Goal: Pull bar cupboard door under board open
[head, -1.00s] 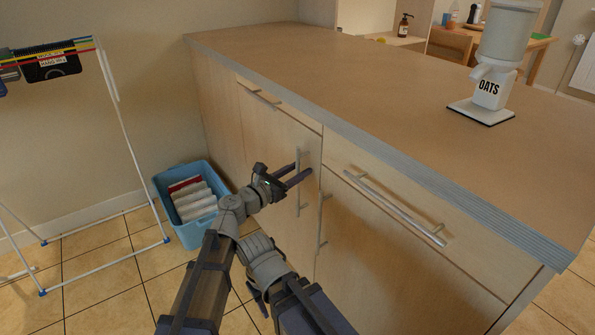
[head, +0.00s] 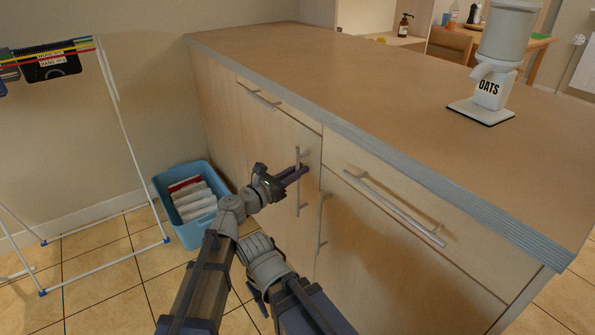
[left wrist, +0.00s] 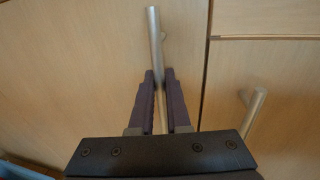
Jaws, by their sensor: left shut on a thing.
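The wooden cupboard door (head: 275,150) stands under the worktop board (head: 360,85) and looks closed. Its upright metal bar handle (head: 298,190) is near the door's right edge. My left gripper (head: 296,174) is shut on this bar, with one finger on each side. In the left wrist view the bar (left wrist: 153,40) runs down between the fingertips of the gripper (left wrist: 160,85). The lower part of the bar is partly hidden by the fingers. My right gripper is not clearly visible.
Another upright bar handle (head: 321,222) is on the door just to the right. Drawers with bar handles (head: 395,208) lie above. A blue basket (head: 203,235) stands on the floor left of my arm, near a white drying rack (head: 125,140). An oats dispenser (head: 492,85) stands on the worktop.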

